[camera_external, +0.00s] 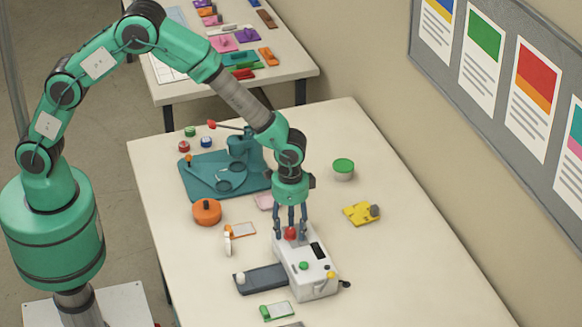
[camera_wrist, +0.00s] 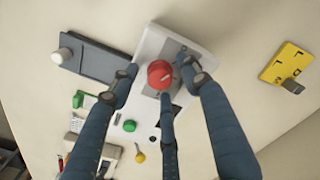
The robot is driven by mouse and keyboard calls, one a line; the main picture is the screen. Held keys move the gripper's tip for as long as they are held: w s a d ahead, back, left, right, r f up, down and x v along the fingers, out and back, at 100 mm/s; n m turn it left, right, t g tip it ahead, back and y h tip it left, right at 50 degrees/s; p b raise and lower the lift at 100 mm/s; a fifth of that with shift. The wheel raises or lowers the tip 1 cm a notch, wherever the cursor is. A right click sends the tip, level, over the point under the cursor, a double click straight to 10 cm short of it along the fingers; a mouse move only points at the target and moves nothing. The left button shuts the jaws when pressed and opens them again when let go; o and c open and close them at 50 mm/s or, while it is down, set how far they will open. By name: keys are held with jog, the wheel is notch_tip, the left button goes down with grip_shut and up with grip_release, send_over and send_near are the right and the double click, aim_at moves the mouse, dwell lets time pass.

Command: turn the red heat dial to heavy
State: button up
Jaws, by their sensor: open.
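The red heat dial (camera_external: 291,233) sits on top of the white laminator (camera_external: 318,288) near the front of the table. In the wrist view the red dial (camera_wrist: 160,74) has a pale pointer mark on its upper right, on a grey plate. My gripper (camera_external: 291,225) points down over the dial, its three fingers spread around it. In the wrist view my open gripper (camera_wrist: 163,85) has fingers to the left, right and below the dial, with nothing clearly held. Whether any finger touches the dial I cannot tell. The heavy mark is not readable.
A green button (camera_external: 304,266) and a yellow knob (camera_external: 331,275) are on the laminator. A dark tray (camera_external: 262,279) extends from its left side. The table's right front is clear.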

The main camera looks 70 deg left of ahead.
jog(key=shift+f, duration=0.15)
jog(key=c, duration=1.1)
jog(key=shift+c, duration=0.2)
